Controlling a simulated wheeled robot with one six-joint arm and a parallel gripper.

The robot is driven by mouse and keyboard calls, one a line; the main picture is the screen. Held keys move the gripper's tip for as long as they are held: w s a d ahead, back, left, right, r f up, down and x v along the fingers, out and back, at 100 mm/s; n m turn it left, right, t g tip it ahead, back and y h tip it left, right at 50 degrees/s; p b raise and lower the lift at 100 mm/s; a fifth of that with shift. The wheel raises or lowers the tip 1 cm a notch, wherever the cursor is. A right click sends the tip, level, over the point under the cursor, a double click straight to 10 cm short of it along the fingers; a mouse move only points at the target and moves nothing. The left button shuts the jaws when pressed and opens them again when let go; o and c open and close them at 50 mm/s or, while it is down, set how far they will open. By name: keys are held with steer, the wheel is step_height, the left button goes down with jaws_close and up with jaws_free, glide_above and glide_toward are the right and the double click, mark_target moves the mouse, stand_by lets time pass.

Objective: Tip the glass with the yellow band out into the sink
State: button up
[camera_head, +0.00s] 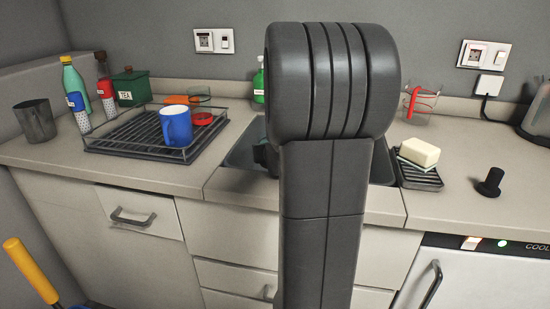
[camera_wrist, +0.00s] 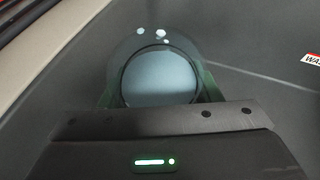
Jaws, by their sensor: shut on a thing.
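In the wrist view my gripper (camera_wrist: 158,88) is shut on a clear round glass (camera_wrist: 122,52), with a green-tinted finger at each side. The glass shows as a pale rim around a blue-grey disc; I cannot tell whether the disc is liquid or the base. No yellow band shows, so I cannot confirm which glass it is. The dark sink (camera_head: 243,152) is mostly hidden behind my arm in the head view. In the wrist view a dark grey surface, which looks like the sink basin (camera_wrist: 255,95), lies beyond the glass. The glass does not show clearly in the head view.
A dish rack (camera_head: 112,152) with a blue mug (camera_head: 175,127) stands left of the sink. A soap dish (camera_head: 420,180) with a sponge (camera_head: 419,152), a black knob-like object (camera_head: 490,182) and a red-banded glass (camera_head: 419,103) are on the right. The front left counter is clear.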

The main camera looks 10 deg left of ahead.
steer(key=shift+s+d+f+g+h+p, duration=0.15)
steer(key=shift+f+g+p, duration=0.25)
steer(key=shift+p, duration=0.6)
steer(key=shift+s+a+f+g+h+p, duration=0.1)
steer(key=shift+s+f+g+p, duration=0.1)
steer(key=shift+f+p, duration=0.65)
steer(key=shift+s+d+f+g+h+p, duration=0.15)
steer(key=shift+f+g+p, duration=0.15)
steer(key=shift+p, duration=0.9)
steer(key=shift+a+r+p, duration=0.15)
steer(key=shift+r+p, duration=0.1)
steer(key=shift+p, duration=0.65)
steer(key=shift+w+r+g+p, duration=0.2)
steer(key=shift+g+p, duration=0.1)
steer(key=shift+p, duration=1.15)
steer(key=shift+g+h+p, duration=0.3)
steer(key=shift+g+p, duration=0.5)
steer(key=shift+p, duration=3.3)
steer(key=shift+s+f+p, duration=0.1)
steer(key=shift+p, duration=0.35)
